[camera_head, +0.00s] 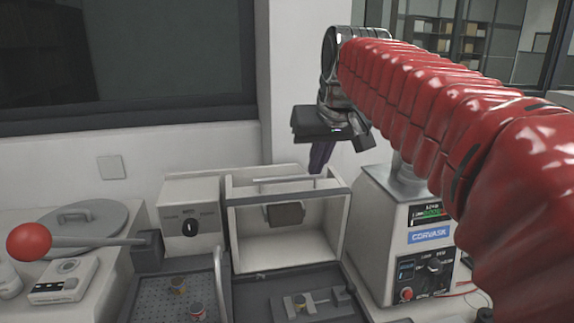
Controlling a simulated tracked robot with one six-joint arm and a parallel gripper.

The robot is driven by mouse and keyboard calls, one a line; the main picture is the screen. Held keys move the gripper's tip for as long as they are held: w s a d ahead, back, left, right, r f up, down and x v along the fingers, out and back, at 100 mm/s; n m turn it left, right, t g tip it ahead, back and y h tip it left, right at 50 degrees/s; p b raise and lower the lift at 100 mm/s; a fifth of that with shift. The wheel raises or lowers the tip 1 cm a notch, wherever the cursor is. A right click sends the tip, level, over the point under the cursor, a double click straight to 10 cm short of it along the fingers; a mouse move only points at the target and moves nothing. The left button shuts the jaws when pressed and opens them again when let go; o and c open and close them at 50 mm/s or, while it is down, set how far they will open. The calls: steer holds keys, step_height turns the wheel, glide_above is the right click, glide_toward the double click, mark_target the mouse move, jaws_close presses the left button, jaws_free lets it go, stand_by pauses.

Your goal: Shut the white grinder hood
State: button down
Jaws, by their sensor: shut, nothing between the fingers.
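The white grinder (298,255) is an open-fronted box in the lower middle of the view. A brown cylindrical wheel shows inside it. The white hood (265,190) appears raised at the top of the box, with a dark bar along its front edge and a pale handle rod above. I see the interior through the open front. My gripper (319,160) hangs above the box's rear right part, with its dark purple fingers pointing down. They are shut and empty. They look apart from the hood, but the depth gap is hard to judge.
A white control box (190,217) with a knob stands left of the grinder. A red-ball lever (29,242) and round grey lid (82,222) are further left. A white machine with a display (415,245) stands right. A dark tray (255,302) with small parts lies in front.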

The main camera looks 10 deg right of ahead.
steer(key=w+d+r, duration=0.1)
steer(key=w+r, duration=0.3)
steer(key=w, duration=0.3)
steer(key=shift+w+d+r, duration=0.25)
steer(key=shift+r, duration=0.1)
steer(key=shift+f, duration=0.1)
steer(key=x, duration=1)
steer(key=shift+w, duration=0.1)
steer(key=shift+s+f, duration=0.2)
steer(key=shift+s, duration=0.75)
steer(key=shift+s+f, duration=0.2)
steer(key=shift+s, duration=0.8)
steer(key=shift+a, duration=0.15)
steer(key=shift+s, duration=0.15)
